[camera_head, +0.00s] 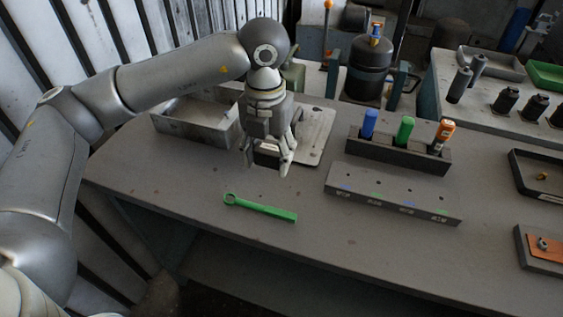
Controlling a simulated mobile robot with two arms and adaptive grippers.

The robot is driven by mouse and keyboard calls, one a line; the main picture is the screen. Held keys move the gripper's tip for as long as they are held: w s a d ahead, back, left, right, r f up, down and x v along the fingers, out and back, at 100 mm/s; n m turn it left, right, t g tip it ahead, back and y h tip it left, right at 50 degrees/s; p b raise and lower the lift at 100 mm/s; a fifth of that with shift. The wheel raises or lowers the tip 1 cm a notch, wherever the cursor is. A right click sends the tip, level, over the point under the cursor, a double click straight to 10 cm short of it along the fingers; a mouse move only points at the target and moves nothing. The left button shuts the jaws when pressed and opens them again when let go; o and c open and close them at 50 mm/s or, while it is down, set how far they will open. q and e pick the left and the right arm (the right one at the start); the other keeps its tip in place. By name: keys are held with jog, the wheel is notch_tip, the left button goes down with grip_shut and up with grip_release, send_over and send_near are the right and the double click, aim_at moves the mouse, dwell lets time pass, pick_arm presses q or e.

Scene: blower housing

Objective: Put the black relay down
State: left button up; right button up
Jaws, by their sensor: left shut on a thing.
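My left gripper (267,163) comes down over the workbench from the upper left and points downward. It is shut on a dark block, the black relay (267,157), which is mostly hidden by the fingers. The relay shows low between the fingers, at the left edge of a pale metal plate (318,130). I cannot tell whether it touches the surface below. My right gripper is out of view.
A grey metal tray (192,128) stands left of the gripper. A green wrench (260,207) lies in front. A dark rack (385,146) with blue, green and orange tools and a grey holed block (392,194) stand to the right. The bench front is mostly clear.

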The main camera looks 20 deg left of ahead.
pick_arm(q)
jog(key=w+f, duration=0.1)
jog(key=f, duration=0.1)
jog(key=w+f, duration=0.1)
jog(key=w, duration=0.1)
jog(key=w+f+p, duration=0.1)
jog(key=f, duration=0.1)
jog(key=shift+w+d+f, duration=0.25)
jog(key=shift+w+f, duration=0.1)
jog(key=shift+w, duration=0.05)
jog(key=f, duration=0.3)
jog(key=shift+w+f, duration=0.15)
jog(key=shift+w, duration=0.05)
jog(key=shift+f, duration=0.1)
jog(key=shift+f, duration=0.15)
jog(key=o, duration=1.1)
jog(key=shift+c, duration=0.2)
